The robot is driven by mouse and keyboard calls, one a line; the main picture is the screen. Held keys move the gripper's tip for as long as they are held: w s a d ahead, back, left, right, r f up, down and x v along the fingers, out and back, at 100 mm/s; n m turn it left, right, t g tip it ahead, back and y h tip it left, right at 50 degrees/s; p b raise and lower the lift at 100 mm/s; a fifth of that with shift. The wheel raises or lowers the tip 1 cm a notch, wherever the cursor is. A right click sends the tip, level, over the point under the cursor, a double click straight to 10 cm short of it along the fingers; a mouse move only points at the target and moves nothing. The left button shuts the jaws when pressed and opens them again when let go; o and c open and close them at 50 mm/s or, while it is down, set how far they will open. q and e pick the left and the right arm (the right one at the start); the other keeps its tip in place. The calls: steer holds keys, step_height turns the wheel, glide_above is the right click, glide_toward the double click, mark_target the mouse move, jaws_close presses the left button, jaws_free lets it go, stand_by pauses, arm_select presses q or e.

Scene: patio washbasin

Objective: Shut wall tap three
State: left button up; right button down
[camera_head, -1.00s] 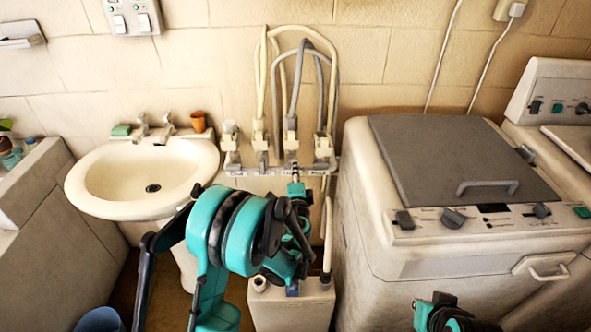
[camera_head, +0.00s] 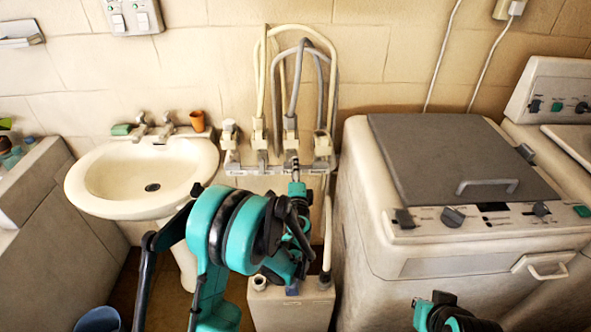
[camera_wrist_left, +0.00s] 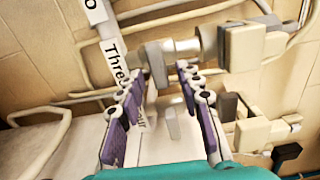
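Wall tap three (camera_head: 290,139) appears to be the third from the left in the row of taps on the wall. In the left wrist view a label reading "Three" (camera_wrist_left: 115,62) hangs beside a pale tap body with a grey end piece (camera_wrist_left: 156,63). My left gripper (camera_head: 296,172) is just in front of and below this tap in the head view. In the left wrist view its fingers (camera_wrist_left: 160,76) are spread apart, with the grey end piece just beyond the tips. I cannot tell whether they touch it.
Other taps (camera_head: 231,143) (camera_head: 323,146) stand close on both sides, with hoses (camera_head: 332,75) looping above. A washbasin (camera_head: 110,195) is to the left, a washing machine (camera_head: 375,220) to the right, and a pale container (camera_head: 300,308) below.

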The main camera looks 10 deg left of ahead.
arm_select(q)
steer(key=v, duration=0.7)
steer(key=shift+s, duration=0.25)
steer(key=s+a+r+n+g, duration=0.3)
steer(key=s+a+n+g, duration=0.35)
steer(key=s+n, duration=0.35)
steer(key=s+d+f+n+g+h, duration=0.1)
steer(key=s+d+n+g+h, duration=0.1)
steer(key=s, duration=0.7)
steer(key=s+d+f+n+g+h, duration=0.1)
steer(key=s+d+f+n+h, duration=0.1)
steer(key=s, duration=0.7)
steer(key=shift+s+d+n+g+h, duration=0.4)
steer(key=shift+d+n+h, duration=0.1)
steer(key=shift+d, duration=0.4)
